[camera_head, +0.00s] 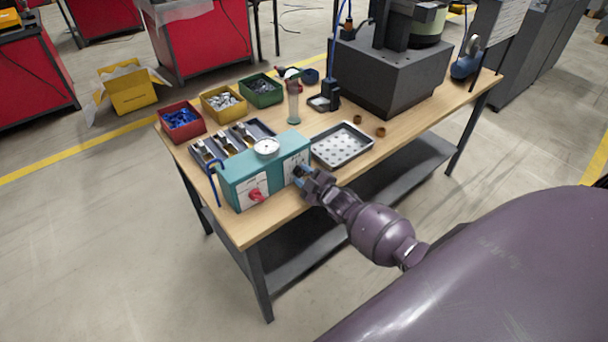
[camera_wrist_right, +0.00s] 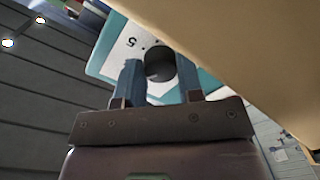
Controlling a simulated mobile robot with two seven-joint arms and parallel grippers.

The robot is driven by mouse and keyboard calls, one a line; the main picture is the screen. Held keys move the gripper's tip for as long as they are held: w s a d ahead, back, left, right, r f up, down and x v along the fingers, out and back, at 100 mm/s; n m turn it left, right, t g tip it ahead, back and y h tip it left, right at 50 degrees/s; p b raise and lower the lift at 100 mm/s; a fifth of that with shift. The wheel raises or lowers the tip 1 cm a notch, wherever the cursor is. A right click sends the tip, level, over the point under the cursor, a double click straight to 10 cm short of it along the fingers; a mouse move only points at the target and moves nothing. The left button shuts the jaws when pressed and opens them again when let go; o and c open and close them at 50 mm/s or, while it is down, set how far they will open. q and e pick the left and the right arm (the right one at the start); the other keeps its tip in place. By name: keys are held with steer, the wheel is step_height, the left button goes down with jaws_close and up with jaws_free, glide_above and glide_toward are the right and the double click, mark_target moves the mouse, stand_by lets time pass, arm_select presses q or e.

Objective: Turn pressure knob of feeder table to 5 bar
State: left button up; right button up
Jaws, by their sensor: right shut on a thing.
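A teal control box (camera_head: 233,183) stands on the near left part of the wooden feeder table (camera_head: 270,222). A round white gauge (camera_head: 266,147) sits on its top and a red knob (camera_head: 256,195) on its front. My right gripper (camera_head: 299,172) is at the right end of the box's front. In the right wrist view, its blue fingers (camera_wrist_right: 158,62) are shut on the dark pressure knob (camera_wrist_right: 160,66), one on each side. A printed 5 (camera_wrist_right: 131,43) and a dot show on the white panel beside the knob. The knob's pointer and the gauge reading cannot be made out. My left gripper is out of view.
A perforated metal tray (camera_head: 367,155) lies right of the box. Red (camera_head: 199,130), yellow (camera_head: 240,108) and green (camera_head: 279,95) bins of parts stand behind it. The large dark feeder unit (camera_head: 390,75) fills the back right. Floor in front of the table is clear.

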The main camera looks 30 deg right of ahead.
steer(key=m, duration=0.6)
steer(key=shift+f, duration=0.1)
steer(key=m, duration=0.6)
steer(key=shift+b, duration=0.4)
steer(key=o, duration=0.9)
steer(key=s, duration=0.3)
steer(key=s+d, duration=0.1)
steer(key=s, duration=0.6)
steer(key=shift+s+d+p, duration=0.15)
steer(key=shift+s+p, duration=0.2)
steer(key=shift+p, duration=0.05)
